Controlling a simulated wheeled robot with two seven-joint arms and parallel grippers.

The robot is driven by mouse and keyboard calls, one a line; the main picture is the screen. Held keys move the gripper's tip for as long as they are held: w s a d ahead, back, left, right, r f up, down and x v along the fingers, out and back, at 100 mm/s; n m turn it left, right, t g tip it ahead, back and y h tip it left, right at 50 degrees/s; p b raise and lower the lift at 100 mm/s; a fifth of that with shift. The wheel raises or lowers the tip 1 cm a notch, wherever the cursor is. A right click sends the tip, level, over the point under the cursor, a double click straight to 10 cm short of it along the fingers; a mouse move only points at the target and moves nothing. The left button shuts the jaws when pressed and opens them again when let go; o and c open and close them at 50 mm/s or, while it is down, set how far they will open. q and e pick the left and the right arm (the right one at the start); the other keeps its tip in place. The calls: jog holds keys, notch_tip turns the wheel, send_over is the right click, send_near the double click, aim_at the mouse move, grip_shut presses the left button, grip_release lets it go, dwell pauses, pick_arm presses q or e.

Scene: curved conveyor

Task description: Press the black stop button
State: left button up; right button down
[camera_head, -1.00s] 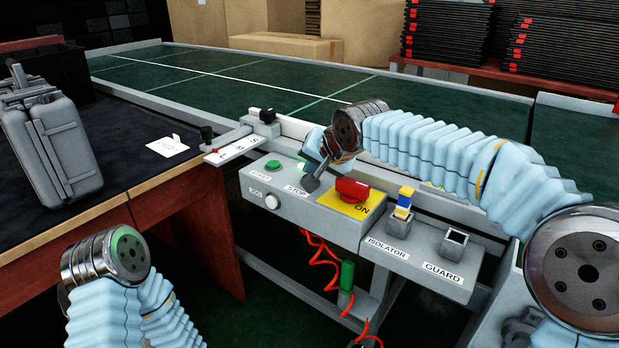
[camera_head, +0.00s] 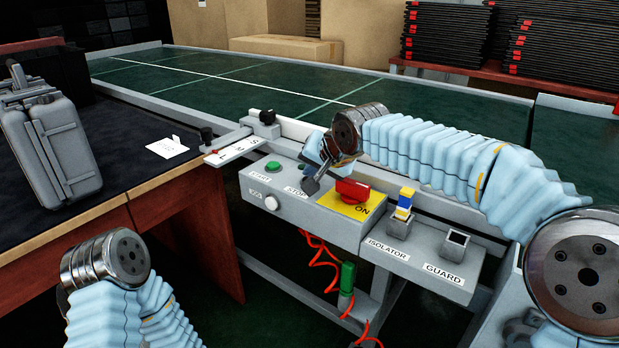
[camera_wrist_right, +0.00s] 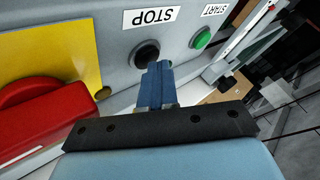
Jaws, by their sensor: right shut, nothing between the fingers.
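The black stop button (camera_wrist_right: 146,54) shows in the right wrist view beside its STOP label (camera_wrist_right: 150,17). In the head view my right gripper covers it, above the STOP label (camera_head: 296,191) on the grey control box (camera_head: 325,222). My right gripper (camera_wrist_right: 156,68) is shut and empty. Its blue fingertips overlap the button's near edge in the wrist view; I cannot tell whether they touch it. In the head view the right gripper (camera_head: 311,186) points down at the box. Part of my left arm shows at lower left, but its gripper is out of view.
The green start button (camera_head: 273,167) is left of the stop button. A red rotary switch (camera_head: 352,190) on a yellow plate stands close on the right. The isolator (camera_head: 403,207) and guard (camera_head: 456,242) units are further right. A green conveyor (camera_head: 250,80) lies behind.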

jog(key=shift+r+p, duration=0.45)
jog(key=shift+r, duration=0.25)
notch_tip(320, 180, up, 5)
jog(key=p, duration=0.4)
jog(key=shift+r, duration=0.1)
dwell(0.4)
